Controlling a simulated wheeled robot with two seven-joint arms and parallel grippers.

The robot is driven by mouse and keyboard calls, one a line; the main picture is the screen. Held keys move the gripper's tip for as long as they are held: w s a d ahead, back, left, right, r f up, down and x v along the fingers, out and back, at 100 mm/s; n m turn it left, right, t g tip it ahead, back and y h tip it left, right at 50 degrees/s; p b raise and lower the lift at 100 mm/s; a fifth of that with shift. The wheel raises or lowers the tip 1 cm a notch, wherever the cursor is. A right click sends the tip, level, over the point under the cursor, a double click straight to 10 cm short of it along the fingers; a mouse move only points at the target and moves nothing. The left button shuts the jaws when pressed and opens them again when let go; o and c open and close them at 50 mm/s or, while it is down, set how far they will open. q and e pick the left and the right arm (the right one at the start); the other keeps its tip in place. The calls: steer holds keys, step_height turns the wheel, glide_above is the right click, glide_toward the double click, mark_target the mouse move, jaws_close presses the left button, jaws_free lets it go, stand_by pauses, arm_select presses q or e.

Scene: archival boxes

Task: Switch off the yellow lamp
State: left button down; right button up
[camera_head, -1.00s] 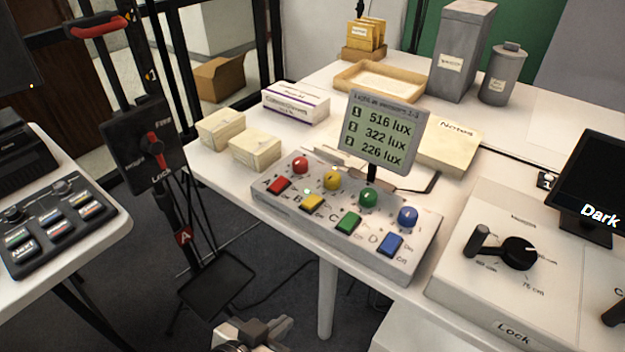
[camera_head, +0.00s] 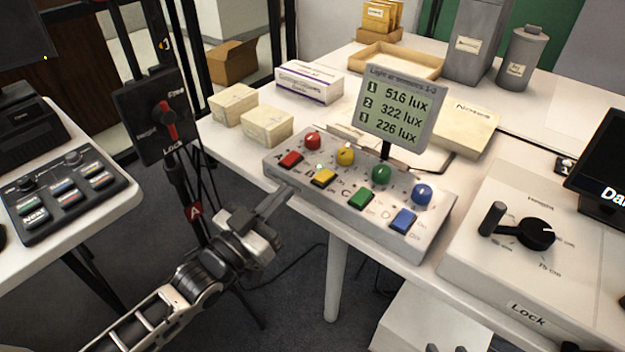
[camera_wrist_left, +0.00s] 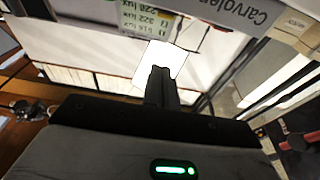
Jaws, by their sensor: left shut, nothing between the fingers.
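The control box (camera_head: 430,246) on the white table carries a row of round lamps, with a coloured switch in front of each. The yellow lamp (camera_head: 345,154) is second from the left, and the yellow switch (camera_head: 323,177) sits in front of it, with a small pale light beside it. My left gripper (camera_head: 285,195) is shut and empty. Its fingertips point at the box's front left, lower than the yellow switch in the picture; contact cannot be told. In the left wrist view the shut fingers (camera_wrist_left: 161,85) point toward a bright white patch. My right gripper is not in view.
The display (camera_head: 395,110) behind the lamps reads 516, 322 and 226 lux. Red (camera_head: 290,159), green (camera_head: 361,199) and blue (camera_head: 403,220) switches flank the yellow one. A lever box (camera_head: 520,240) stands right.

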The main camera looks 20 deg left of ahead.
arm_select(q)
step_height(320, 180, up, 2)
glide_above(313, 188)
steer(key=w, duration=0.1)
steer(key=shift+d, duration=0.1)
steer(key=f, duration=0.3)
steer(key=shift+s, duration=0.35)
steer(key=shift+f, duration=0.3)
steer(key=shift+s+f, duration=0.1)
steer(key=shift+f, duration=0.15)
